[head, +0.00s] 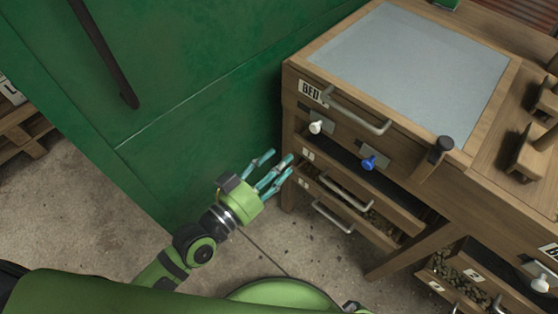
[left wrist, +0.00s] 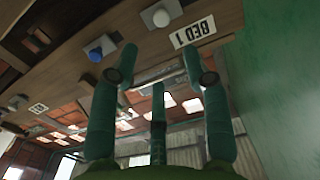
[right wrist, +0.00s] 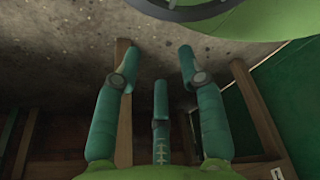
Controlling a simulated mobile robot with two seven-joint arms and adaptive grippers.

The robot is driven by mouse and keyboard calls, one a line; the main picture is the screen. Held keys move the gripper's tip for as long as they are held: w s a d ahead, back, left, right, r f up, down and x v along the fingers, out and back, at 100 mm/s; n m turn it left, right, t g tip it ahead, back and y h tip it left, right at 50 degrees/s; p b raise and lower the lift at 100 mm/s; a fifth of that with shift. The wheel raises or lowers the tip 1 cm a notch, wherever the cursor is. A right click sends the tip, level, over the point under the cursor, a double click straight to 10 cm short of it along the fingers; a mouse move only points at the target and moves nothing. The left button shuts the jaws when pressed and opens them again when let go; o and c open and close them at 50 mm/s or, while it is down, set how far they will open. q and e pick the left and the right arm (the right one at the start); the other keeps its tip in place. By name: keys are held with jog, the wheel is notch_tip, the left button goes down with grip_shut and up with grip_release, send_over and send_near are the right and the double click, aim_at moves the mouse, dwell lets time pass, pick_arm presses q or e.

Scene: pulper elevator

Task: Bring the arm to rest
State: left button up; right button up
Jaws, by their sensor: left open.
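My left gripper (head: 276,172) shows in the head view in front of the left end of the wooden bench (head: 404,145). Its teal fingers are spread and hold nothing. The left wrist view shows the same fingers (left wrist: 155,75) apart, with the bench front and the BED 1 label (left wrist: 193,32) beyond them. My right gripper (right wrist: 157,75) shows in the right wrist view with its fingers apart and nothing between them. Concrete floor and a wooden post (right wrist: 124,110) lie beyond it. The right gripper itself is not clearly seen in the head view.
The bench has a grey top panel (head: 412,62), a metal handle (head: 357,112), a white knob (head: 316,127), a blue knob (head: 369,163) and drawers (head: 340,190) close to my left fingers. A green wall (head: 190,90) stands behind. Floor (head: 70,215) at the left is bare.

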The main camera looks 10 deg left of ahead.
pick_arm(q)
jog(key=s+a+f+n+g+y+p, duration=0.15)
jog(key=a+f, duration=0.25)
jog(key=f, duration=0.5)
jog(key=s+a+f+n+g+y+p, duration=0.1)
jog(key=s+a+f+g+y+p, duration=0.2)
jog(key=f, duration=0.6)
jog(key=s+a+f+n+g+y+p, duration=0.1)
jog(key=a+f+y+p, duration=0.15)
jog(key=a+f, duration=0.45)
jog(key=s+a+f+g+y+p, duration=0.1)
jog(key=s+f, duration=0.3)
jog(key=s, duration=0.4)
jog(key=s+a+f+n+g+y+p, duration=0.1)
jog(key=s+f+g, duration=0.3)
jog(key=s, duration=0.5)
jog(key=s+a+f+g+y+p, duration=0.1)
jog(key=s+a+f+g+p, duration=0.1)
jog(key=s+f, duration=0.3)
jog(key=s+g, duration=0.1)
jog(key=s, duration=0.3)
jog(key=shift+f+y, duration=0.3)
jog(key=shift+f, duration=0.1)
pick_arm(e)
jog(key=s+r+g, duration=0.2)
jog(key=s+r, duration=0.7)
jog(key=shift+w+d+r, duration=0.15)
jog(key=shift+d, duration=0.15)
